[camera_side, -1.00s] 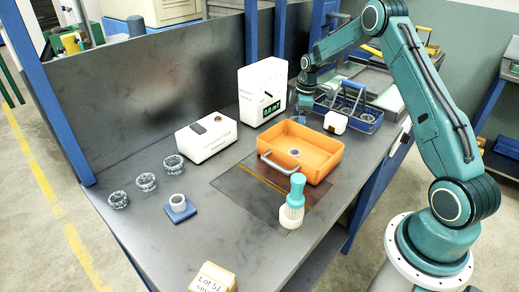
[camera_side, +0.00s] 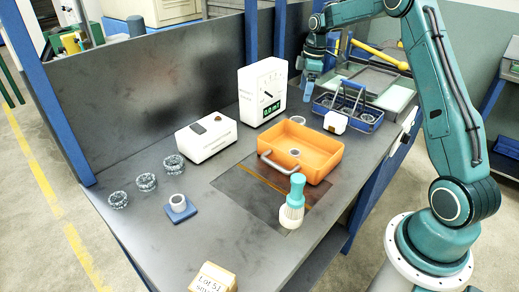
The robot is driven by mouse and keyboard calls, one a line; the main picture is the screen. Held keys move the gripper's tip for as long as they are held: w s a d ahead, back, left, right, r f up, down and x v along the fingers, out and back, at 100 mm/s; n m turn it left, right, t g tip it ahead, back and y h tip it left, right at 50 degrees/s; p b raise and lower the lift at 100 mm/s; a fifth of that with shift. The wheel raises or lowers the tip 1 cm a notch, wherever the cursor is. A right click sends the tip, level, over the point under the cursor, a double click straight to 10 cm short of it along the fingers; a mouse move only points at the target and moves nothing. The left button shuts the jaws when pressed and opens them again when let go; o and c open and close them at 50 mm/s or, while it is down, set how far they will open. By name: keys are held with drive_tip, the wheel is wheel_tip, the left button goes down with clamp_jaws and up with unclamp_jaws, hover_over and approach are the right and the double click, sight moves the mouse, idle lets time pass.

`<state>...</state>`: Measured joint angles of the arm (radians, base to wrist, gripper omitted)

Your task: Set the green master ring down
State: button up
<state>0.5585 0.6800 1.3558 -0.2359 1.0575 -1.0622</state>
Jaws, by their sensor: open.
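My gripper (camera_side: 309,84) is in the air to the right of the white gauge box, near the blue carrier, with nothing seen between its fingers. Below it, a small ring (camera_side: 299,120) shows just behind the back edge of the orange tray, partly hidden by it. The ring looks greyish here, so I cannot tell whether it is the green master ring. No clearly green ring shows. Another ring (camera_side: 178,200) sits on a small blue block (camera_side: 181,212) at the front left.
The orange tray (camera_side: 324,157) holds a small ring. The white gauge box (camera_side: 248,99) and a low white box (camera_side: 205,140) stand behind. The blue carrier (camera_side: 326,106) is at right, a turquoise-handled brush (camera_side: 297,190) in front. Several clear rings (camera_side: 147,182) line the left.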

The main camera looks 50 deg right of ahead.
drive_tip(key=shift+r, duration=0.2)
idle(0.5)
drive_tip(key=s+a+r+m+t+h, duration=0.1)
drive_tip(key=s+a+r+m, duration=0.1)
drive_tip(key=s+a+r, duration=0.6)
drive_tip(key=s+a+r+m+t, duration=0.1)
drive_tip(key=s+a+r+m, duration=0.1)
drive_tip(key=s+a+r, duration=0.5)
drive_tip(key=s+a+f+m+t, duration=0.1)
drive_tip(key=s+a+m, duration=0.1)
drive_tip(key=s+a, duration=0.3)
drive_tip(key=s+a+f+m+t, duration=0.1)
drive_tip(key=s+a+m, duration=0.1)
drive_tip(key=s+a, duration=0.4)
drive_tip(key=s, duration=0.5)
drive_tip(key=shift+f+t, duration=0.2)
drive_tip(key=shift+t, duration=0.1)
